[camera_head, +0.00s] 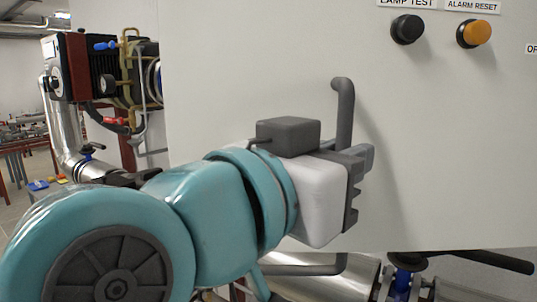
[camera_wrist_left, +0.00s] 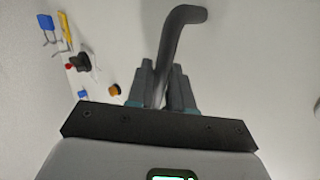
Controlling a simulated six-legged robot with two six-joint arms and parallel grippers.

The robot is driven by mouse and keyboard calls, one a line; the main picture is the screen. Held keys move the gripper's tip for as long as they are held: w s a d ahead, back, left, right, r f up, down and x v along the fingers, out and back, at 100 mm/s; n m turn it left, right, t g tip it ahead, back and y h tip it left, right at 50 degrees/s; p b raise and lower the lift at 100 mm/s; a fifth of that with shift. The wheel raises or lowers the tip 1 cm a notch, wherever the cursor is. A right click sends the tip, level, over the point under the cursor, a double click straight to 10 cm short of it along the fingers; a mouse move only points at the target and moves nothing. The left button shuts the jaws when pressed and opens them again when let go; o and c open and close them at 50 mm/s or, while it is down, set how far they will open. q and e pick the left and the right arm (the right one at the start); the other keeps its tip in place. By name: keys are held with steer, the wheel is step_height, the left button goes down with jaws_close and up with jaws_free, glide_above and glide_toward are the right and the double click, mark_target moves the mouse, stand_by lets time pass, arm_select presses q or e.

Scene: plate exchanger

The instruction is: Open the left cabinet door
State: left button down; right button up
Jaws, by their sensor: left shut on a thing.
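The left cabinet door (camera_head: 260,75) is a flat light grey panel that fills much of the head view. A dark grey bar handle (camera_head: 344,105) stands upright on it, its top bent toward the panel. My left gripper (camera_head: 362,165) is at the handle and hides its middle part. In the left wrist view the handle (camera_wrist_left: 180,35) runs down between the two fingers of the gripper (camera_wrist_left: 165,85), which are shut on it. I cannot see a gap at the door's edge, so the door looks closed. My right gripper is not in view.
A black knob (camera_head: 407,29) and an orange knob (camera_head: 474,33) sit on the panel at upper right. Silver pipes and a blue valve (camera_head: 403,275) lie below the cabinet. Machinery with pipes (camera_head: 110,75) stands at the left. Open floor shows at far left.

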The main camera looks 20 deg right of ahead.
arm_select(q)
steer(key=shift+s+r, duration=0.1)
steer(key=shift+s, duration=0.1)
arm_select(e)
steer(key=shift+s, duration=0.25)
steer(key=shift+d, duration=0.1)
arm_select(q)
steer(key=shift+w, duration=0.1)
steer(key=c, duration=1.2)
jaws_free()
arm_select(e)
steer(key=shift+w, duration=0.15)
arm_select(q)
steer(key=shift+a, duration=0.1)
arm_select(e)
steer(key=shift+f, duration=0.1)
arm_select(q)
steer(key=b+v, duration=0.3)
steer(key=v, duration=1.3)
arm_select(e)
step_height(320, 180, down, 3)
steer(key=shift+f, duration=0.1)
arm_select(q)
steer(key=shift+c, duration=0.3)
